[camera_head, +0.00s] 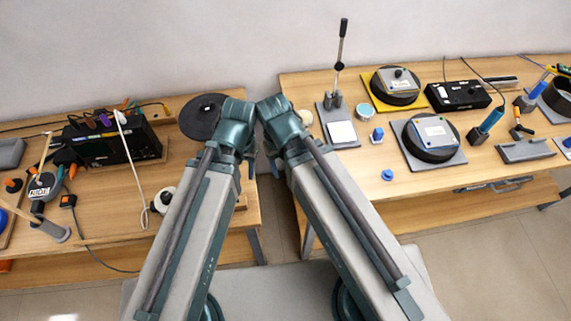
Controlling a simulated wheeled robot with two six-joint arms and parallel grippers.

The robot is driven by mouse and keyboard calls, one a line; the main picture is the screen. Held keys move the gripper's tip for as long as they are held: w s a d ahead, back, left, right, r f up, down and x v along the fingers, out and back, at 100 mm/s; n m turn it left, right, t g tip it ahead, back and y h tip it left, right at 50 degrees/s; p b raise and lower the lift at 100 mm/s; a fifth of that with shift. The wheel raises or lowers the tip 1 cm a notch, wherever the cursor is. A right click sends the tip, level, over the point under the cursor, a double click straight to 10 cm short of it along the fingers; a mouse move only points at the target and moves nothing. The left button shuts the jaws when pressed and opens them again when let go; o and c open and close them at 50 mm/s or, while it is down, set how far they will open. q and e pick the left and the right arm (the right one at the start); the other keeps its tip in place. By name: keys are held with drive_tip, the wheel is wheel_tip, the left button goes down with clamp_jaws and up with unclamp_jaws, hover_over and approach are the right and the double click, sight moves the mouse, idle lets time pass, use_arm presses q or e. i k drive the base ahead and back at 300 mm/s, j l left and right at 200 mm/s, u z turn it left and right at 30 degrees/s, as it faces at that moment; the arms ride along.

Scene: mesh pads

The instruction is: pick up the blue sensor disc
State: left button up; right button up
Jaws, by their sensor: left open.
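A small blue disc-shaped piece (388,175) lies on the right table near its front edge. A blue-topped piece (377,135) stands behind it, and a pale round disc with a light blue rim (363,111) lies farther back. At this size I cannot tell for sure which is the sensor disc. My left gripper (250,165) shows only as a small dark part below the raised arm joints, open, near the gap between the tables. It is well to the left of the blue pieces and apart from them. My right gripper is mostly hidden behind my arm, its jaws unclear.
The right table (460,187) holds a grey pad with a black round device (431,138), a yellow pad with another (395,86), a lever stand (338,120) and a black box (457,96). The left table holds a black instrument (100,140), cables and tools. A gap separates the tables.

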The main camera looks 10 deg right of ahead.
sight(387, 175)
drive_tip(key=z, duration=1.4)
